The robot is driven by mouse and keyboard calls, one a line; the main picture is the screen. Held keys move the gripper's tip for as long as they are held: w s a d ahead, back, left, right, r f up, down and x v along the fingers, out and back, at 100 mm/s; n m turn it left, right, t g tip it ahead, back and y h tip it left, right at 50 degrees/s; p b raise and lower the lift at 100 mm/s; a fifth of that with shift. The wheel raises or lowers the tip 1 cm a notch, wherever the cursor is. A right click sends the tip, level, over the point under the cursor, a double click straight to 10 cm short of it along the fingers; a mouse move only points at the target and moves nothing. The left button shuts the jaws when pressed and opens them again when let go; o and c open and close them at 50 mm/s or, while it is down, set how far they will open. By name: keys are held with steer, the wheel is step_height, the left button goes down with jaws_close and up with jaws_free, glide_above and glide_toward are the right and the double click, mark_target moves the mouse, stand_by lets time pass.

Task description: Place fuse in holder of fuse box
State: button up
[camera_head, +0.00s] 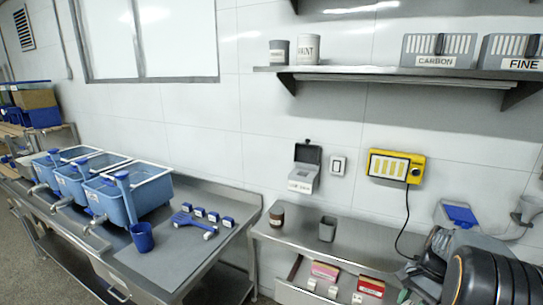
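A small grey wall box (304,168) with a dark lid standing open hangs above the steel counter; a label on its lower front is too small to read. It looks like the fuse box, but the holder inside cannot be made out. No fuse can be told for certain at this size. A small brown, dark-topped cylinder (277,213) and a grey cup (327,229) stand apart on the counter below. Large dark rounded parts at the lower right seem to be my arm. My gripper cannot be made out.
A white switch (338,166) and a yellow panel (396,167) with a hanging black cable are right of the grey box. A shelf (400,75) juts out above. Blue tubs (128,192) and a blue cup (142,237) stand on the left table. The counter's middle is mostly clear.

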steer(key=w+a+f+n+g+h, duration=0.1)
steer(key=w+a+f+n+h, duration=0.1)
steer(key=a+f+n, duration=0.4)
steer(key=w+a+f+n+g+h, duration=0.1)
steer(key=w+a+f+n, duration=0.2)
steer(key=a+f, duration=1)
steer(key=n, duration=0.3)
steer(key=shift+a+h, duration=0.2)
steer(key=shift+h, duration=0.2)
